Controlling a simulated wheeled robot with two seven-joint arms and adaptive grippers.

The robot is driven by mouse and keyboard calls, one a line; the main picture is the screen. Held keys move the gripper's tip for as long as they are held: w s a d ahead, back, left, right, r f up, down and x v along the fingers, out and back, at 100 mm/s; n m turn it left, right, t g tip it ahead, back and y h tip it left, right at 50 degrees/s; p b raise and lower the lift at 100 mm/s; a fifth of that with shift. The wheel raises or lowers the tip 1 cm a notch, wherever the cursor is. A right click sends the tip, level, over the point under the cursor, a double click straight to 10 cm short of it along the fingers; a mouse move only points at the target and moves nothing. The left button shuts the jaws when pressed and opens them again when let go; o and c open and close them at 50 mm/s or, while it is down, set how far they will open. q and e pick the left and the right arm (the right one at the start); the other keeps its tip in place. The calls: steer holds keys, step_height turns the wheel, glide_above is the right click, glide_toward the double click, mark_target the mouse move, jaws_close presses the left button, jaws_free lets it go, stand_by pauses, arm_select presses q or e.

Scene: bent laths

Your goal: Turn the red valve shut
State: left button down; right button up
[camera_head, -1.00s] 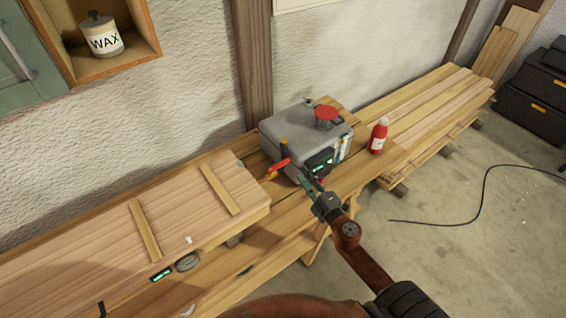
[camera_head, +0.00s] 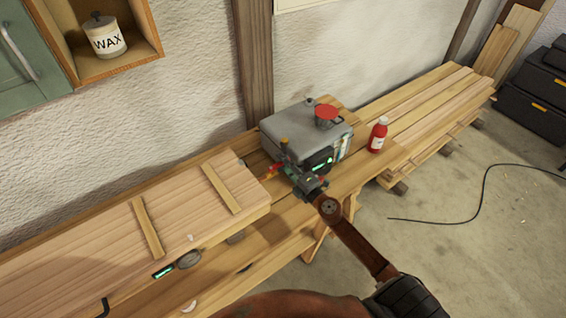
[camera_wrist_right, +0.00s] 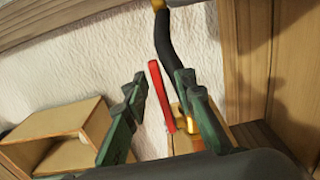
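The red valve shows as a red lever handle (camera_head: 272,171) at the front left of a grey box (camera_head: 295,130), partly hidden by my gripper in the head view. In the right wrist view the red lever (camera_wrist_right: 161,97) stands nearly upright, tilted a little, beside a brass fitting (camera_wrist_right: 193,130) with a black hose (camera_wrist_right: 164,42). My right gripper (camera_head: 292,172) is at the box's front left corner. In the wrist view its two fingers (camera_wrist_right: 160,88) are apart, with the lever showing between them; contact cannot be told. My left gripper is not in view.
A red cup-like object (camera_head: 326,116) sits on the box. A red bottle (camera_head: 377,136) stands to its right on the bench. Planks with two battens (camera_head: 146,228) lie to the left.

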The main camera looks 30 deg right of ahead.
steer(key=shift+c, duration=0.5)
jaws_close()
